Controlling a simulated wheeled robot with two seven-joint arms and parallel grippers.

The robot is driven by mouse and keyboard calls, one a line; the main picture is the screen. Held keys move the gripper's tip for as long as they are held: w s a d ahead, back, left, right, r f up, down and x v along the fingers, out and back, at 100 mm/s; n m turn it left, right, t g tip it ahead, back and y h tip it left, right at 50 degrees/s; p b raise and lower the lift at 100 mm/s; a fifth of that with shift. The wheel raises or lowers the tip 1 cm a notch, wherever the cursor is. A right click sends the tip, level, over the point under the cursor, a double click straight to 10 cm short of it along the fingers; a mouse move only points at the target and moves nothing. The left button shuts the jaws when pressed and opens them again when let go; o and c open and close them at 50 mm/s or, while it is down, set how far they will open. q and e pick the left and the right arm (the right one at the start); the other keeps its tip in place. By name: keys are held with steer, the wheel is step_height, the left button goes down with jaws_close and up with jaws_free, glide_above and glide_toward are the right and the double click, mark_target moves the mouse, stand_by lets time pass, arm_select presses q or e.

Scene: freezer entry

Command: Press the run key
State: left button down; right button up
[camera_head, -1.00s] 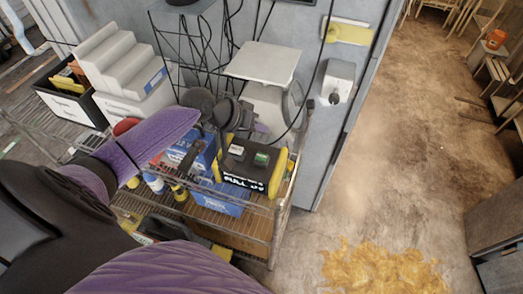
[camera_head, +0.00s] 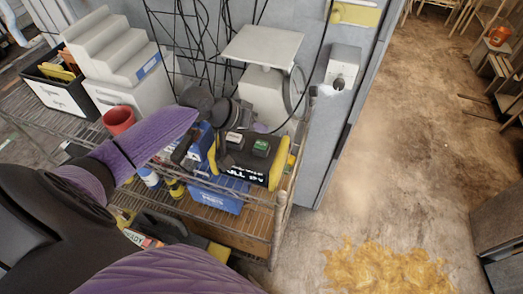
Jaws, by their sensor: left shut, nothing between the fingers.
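A black and yellow control box (camera_head: 246,160) sits on the wire cart's top shelf. Its top carries a green key (camera_head: 260,147) on the right and a pale key (camera_head: 234,138) on the left; their lettering is too small to read, so I cannot tell which is the run key. My left arm reaches in from the left, its dark wrist beyond the box's far left side. My left gripper (camera_head: 240,120) is shut and empty, close behind the keys; its fingertips are hard to make out and no contact shows. My right gripper is not in view.
The wire cart (camera_head: 262,226) also bears a red mug (camera_head: 118,120), a stepped white block (camera_head: 112,48), a black bin (camera_head: 62,88) and a scale-like stand (camera_head: 262,46). A grey wall control (camera_head: 343,67) is behind right. A yellow spill (camera_head: 385,268) lies on the otherwise open floor.

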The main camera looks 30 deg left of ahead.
mark_target(266, 143)
arm_select(q)
steer(key=shift+f+b, duration=0.55)
steer(key=shift+f, duration=0.85)
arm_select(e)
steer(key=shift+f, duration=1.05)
arm_select(q)
steer(key=shift+f, duration=0.1)
steer(key=shift+f, duration=0.3)
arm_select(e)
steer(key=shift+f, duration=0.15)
arm_select(q)
steer(key=shift+f+b, duration=0.4)
steer(key=shift+f, duration=0.1)
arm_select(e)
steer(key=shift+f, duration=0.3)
arm_select(q)
steer(key=shift+r+p, duration=0.9)
steer(key=shift+p, duration=0.05)
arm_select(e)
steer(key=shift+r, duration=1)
arm_select(q)
step_height(266, 143, up, 5)
steer(key=p, duration=0.5)
steer(key=shift+r, duration=0.15)
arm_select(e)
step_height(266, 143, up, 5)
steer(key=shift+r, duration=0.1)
